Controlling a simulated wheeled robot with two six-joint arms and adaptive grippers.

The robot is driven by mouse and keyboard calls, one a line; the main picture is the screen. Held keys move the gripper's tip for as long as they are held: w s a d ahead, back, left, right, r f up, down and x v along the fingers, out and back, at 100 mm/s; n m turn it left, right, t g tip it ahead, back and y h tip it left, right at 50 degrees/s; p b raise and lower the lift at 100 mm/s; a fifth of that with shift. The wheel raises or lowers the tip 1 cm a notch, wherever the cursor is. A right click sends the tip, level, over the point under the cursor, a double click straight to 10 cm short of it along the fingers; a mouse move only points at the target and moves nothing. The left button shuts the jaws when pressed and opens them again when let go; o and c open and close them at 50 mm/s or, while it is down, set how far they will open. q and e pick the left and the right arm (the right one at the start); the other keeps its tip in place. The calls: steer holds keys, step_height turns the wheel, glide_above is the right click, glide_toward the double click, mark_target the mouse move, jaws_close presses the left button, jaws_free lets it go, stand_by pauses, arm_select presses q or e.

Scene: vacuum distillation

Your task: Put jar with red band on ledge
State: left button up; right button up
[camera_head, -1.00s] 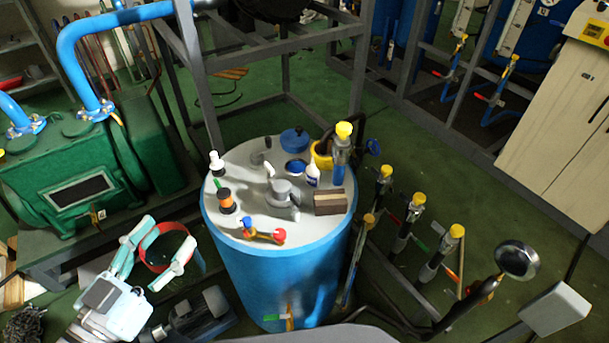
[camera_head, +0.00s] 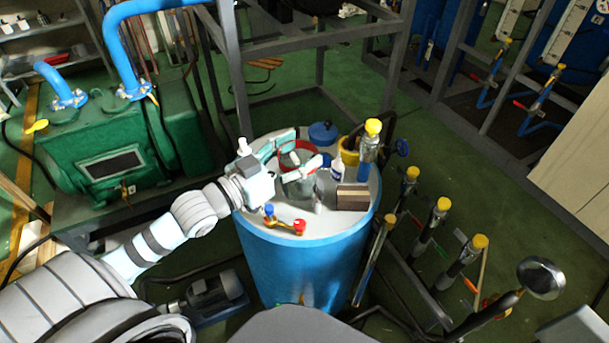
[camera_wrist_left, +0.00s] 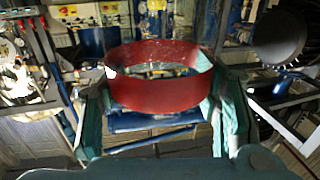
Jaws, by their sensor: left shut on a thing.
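The jar with the red band (camera_head: 296,185) is a clear glass jar, upright, over the white top (camera_head: 345,222) of the blue tank. My left gripper (camera_head: 304,153) is shut on it, one finger on either side near the red band. I cannot tell whether the jar's base touches the tank top. In the left wrist view the red band (camera_wrist_left: 155,92) sits between the two fingers of my left gripper (camera_wrist_left: 158,108). The hand and jar hide part of the tank top. My right gripper is out of view.
Close around the jar stand a brown block (camera_head: 352,197), a white bottle (camera_head: 337,170), a yellow-capped blue cylinder (camera_head: 365,165), a blue dish (camera_head: 323,133) and a red-and-blue valve piece (camera_head: 286,223). A grey frame (camera_head: 238,95) rises behind. Yellow-capped pipes (camera_head: 430,225) stand at right.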

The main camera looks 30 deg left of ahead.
arm_select(q)
steer(key=w+a+r+n+t+y, duration=0.1)
steer(key=w+a+r+n+y, duration=0.4)
steer(key=w+a, duration=0.55)
step_height(320, 180, down, 18)
steer(key=s+a+m+b, duration=0.1)
steer(key=m+b, duration=0.1)
steer(key=b, duration=0.7)
steer(key=shift+s+a+b, duration=0.2)
steer(key=shift+s+b, duration=0.1)
steer(key=o, duration=1.2)
steer(key=shift+f, duration=0.2)
steer(key=o, duration=0.4)
steer(key=shift+r, duration=0.1)
